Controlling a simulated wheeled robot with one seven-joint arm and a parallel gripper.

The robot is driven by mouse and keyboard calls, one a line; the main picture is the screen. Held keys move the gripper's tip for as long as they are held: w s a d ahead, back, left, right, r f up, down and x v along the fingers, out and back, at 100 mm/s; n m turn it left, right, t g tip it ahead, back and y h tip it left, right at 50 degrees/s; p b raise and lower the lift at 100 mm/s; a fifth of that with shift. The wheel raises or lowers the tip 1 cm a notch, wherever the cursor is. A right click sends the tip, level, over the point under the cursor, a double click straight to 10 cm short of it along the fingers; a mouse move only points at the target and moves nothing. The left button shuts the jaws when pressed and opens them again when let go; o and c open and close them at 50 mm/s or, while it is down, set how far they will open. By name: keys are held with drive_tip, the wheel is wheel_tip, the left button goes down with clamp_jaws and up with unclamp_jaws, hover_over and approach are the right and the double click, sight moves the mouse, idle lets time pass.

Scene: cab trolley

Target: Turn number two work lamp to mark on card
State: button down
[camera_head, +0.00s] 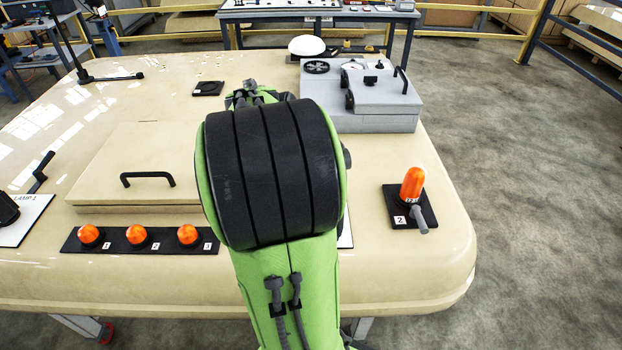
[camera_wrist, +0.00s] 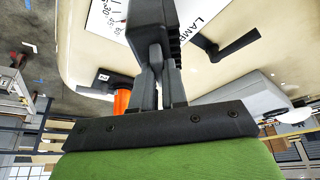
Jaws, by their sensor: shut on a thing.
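In the wrist view my gripper (camera_wrist: 158,66) is shut on a black ribbed work lamp (camera_wrist: 152,22). The lamp lies over a white card (camera_wrist: 108,22) printed with scale numbers and "LAMP"; its number is hidden or cut off. The lamp covers part of the scale, so I cannot tell which mark it points to. In the head view my arm hides the gripper and this lamp; only a sliver of white card (camera_head: 347,232) shows beside the arm. Another black lamp (camera_head: 8,210) on a white card (camera_head: 30,222) is at the left edge, its label too small to read surely.
An orange beacon (camera_head: 412,184) stands on the right, also in the wrist view (camera_wrist: 122,102). A black strip (camera_head: 112,246) holds three orange beacons. A cream hatch (camera_head: 100,165) and grey case (camera_head: 375,122) flank my arm. A black lever (camera_wrist: 232,50) is near the held lamp's card.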

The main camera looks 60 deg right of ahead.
drive_tip(key=c, duration=1.2)
unclamp_jaws()
drive_tip(key=shift+o, duration=0.2)
drive_tip(key=shift+r, duration=0.1)
drive_tip(key=p+v, duration=0.6)
drive_tip(key=v, duration=0.9)
drive_tip(key=shift+r, duration=0.35)
